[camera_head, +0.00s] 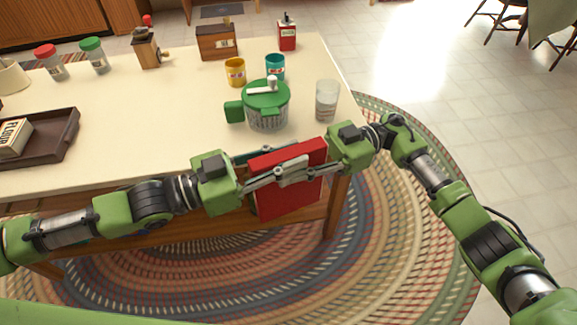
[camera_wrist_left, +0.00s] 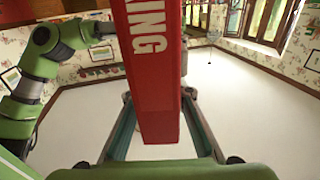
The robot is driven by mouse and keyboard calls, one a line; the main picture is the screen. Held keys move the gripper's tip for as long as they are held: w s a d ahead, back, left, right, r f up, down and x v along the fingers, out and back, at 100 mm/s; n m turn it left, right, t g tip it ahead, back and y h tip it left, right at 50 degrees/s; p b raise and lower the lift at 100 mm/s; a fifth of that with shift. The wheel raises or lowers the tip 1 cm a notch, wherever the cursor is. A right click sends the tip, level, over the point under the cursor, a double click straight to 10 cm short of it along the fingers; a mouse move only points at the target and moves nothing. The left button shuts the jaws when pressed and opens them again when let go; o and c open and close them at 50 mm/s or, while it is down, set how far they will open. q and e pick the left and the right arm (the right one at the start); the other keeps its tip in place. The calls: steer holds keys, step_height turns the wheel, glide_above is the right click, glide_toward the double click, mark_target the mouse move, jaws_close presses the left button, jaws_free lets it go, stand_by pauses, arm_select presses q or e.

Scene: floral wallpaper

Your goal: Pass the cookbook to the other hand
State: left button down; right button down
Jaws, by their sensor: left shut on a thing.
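The red cookbook (camera_head: 290,197) hangs upright in front of the table's near edge, between my two grippers. My left gripper (camera_head: 281,160) reaches in from the left and is shut on it, one finger on each side. In the left wrist view the cookbook's red spine (camera_wrist_left: 150,75) with white letters stands between the fingers (camera_wrist_left: 158,125). My right gripper (camera_head: 296,158) comes in from the right, with its fingers along the cookbook's upper part. The fingers of both grippers overlap there, so I cannot tell whether the right one is closed on it.
On the cream table (camera_head: 180,120) stand a green-lidded pot (camera_head: 267,108), a glass (camera_head: 326,100), a yellow mug (camera_head: 235,72) and a teal mug (camera_head: 275,67), close behind the cookbook. A brown tray (camera_head: 62,150) lies left. Open floor with a braided rug (camera_head: 400,240) lies right.

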arm_select(q)
steer(key=c, duration=1.7)
jaws_free()
steer(key=shift+r, duration=0.1)
